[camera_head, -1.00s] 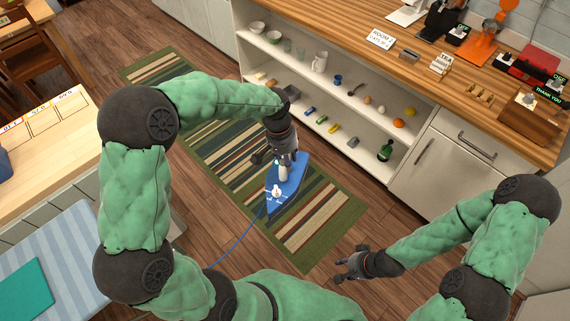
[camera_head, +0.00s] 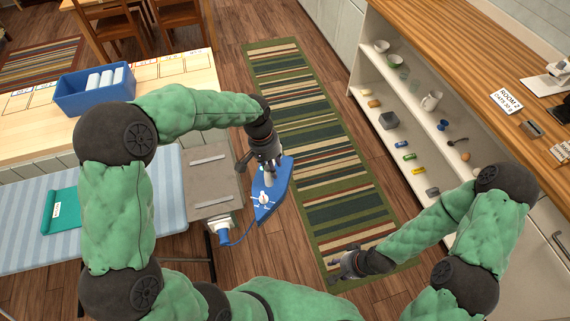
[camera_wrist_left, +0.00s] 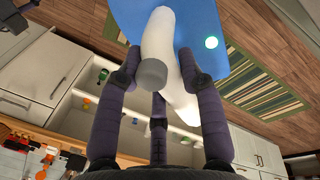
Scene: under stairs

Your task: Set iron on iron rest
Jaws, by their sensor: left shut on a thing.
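The blue iron (camera_head: 270,188) with a white handle hangs in my left gripper (camera_head: 268,163) in the head view, just right of the iron rest. In the left wrist view the fingers close around the iron's white handle (camera_wrist_left: 160,45). The iron rest (camera_head: 212,182) is a grey-brown plate with two light strips, at the right end of the striped ironing board (camera_head: 25,220). The iron's blue cord runs to a white fitting (camera_head: 221,227) by the rest's front edge. My right gripper (camera_head: 340,266) is empty over the floor rug; its finger opening is too small to tell.
A teal folded cloth (camera_head: 62,211) lies on the board. Behind it a wooden table (camera_head: 180,70) holds a blue bin (camera_head: 75,98) with white rolls. A striped rug (camera_head: 310,120) covers the floor. A shelf unit with a wooden counter (camera_head: 440,60) stands on the right.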

